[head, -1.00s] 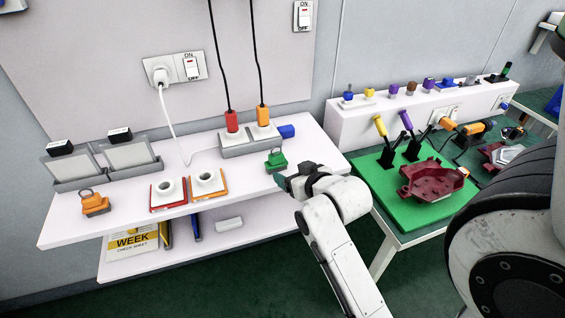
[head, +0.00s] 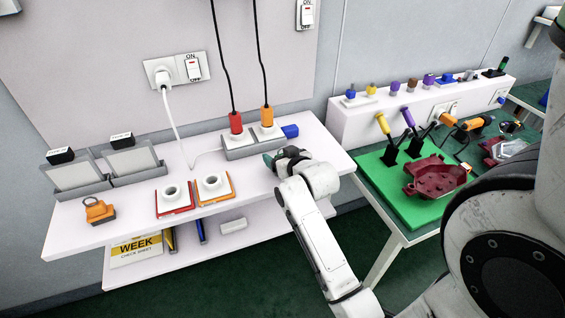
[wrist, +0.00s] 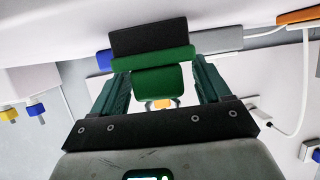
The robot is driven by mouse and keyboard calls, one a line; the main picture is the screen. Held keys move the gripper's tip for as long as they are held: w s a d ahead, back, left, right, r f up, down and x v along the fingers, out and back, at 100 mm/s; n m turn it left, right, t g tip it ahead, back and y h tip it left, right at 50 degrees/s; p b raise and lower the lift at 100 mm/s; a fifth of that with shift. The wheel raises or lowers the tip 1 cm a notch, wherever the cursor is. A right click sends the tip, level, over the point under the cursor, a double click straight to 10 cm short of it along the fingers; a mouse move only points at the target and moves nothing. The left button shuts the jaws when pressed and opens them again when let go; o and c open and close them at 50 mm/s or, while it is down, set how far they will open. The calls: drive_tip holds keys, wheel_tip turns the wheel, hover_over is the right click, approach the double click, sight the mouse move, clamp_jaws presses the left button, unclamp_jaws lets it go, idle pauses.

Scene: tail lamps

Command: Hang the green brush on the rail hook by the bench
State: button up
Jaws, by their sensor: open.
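The green brush (wrist: 158,80) shows in the wrist view as a green block with a dark band at its far side and a ring on its near side. It stands on the white bench (head: 335,156). My gripper (wrist: 156,88) is open, with one dark green finger on each side of the brush. I cannot tell whether the fingers touch it. In the head view my gripper (head: 275,160) is over the bench's right part and hides most or all of the brush. I cannot make out a rail hook in either view.
A grey socket strip (head: 240,148) with red and orange plugs stands behind my gripper, with a blue block (head: 290,131) beside it. Orange and red trays (head: 213,189) lie to the left, then an orange ringed block (head: 98,211). A green mat (head: 405,205) holds tools on the right.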

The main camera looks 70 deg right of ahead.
drive_tip(key=shift+w+d+f, duration=0.15)
drive_tip(key=shift+w+d, duration=0.1)
drive_tip(key=c, duration=1.1)
